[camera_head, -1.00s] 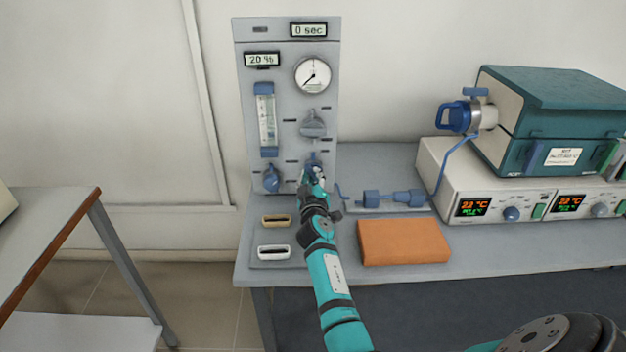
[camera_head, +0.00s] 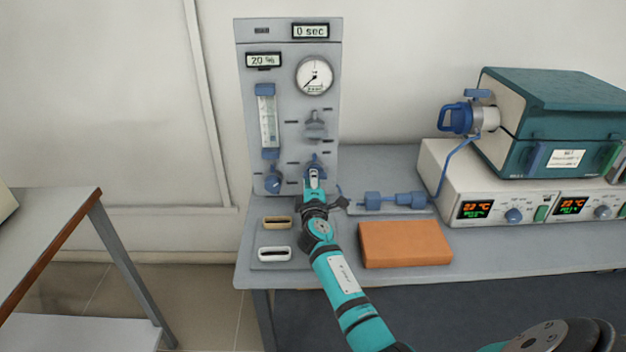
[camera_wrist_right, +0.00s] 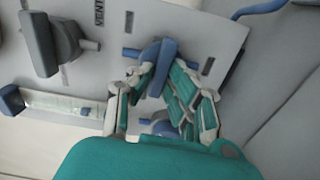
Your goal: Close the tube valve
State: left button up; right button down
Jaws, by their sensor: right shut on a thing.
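The grey gas panel (camera_head: 290,120) stands on the bench against the wall. A blue valve knob (camera_head: 314,159) sits at its lower right and is partly hidden by my right gripper (camera_head: 314,174). In the right wrist view the blue knob (camera_wrist_right: 164,60) shows as a flat bar, and the fingers of my right gripper (camera_wrist_right: 155,76) are closed on it from both sides. The far side of the grip is hidden. My left gripper is not in view.
A grey knob (camera_head: 315,124) sits above the valve and a blue knob (camera_head: 273,183) to its left. A flowmeter (camera_head: 267,120) and gauge (camera_head: 314,75) are higher up. A tube fitting (camera_head: 395,200), an orange block (camera_head: 404,243) and a furnace (camera_head: 555,118) stand to the right.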

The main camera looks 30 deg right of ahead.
jog(key=shift+n, duration=0.6)
jog(key=c, duration=1.3)
grip_release()
jog(key=v, duration=1.2)
jog(key=shift+f, duration=0.1)
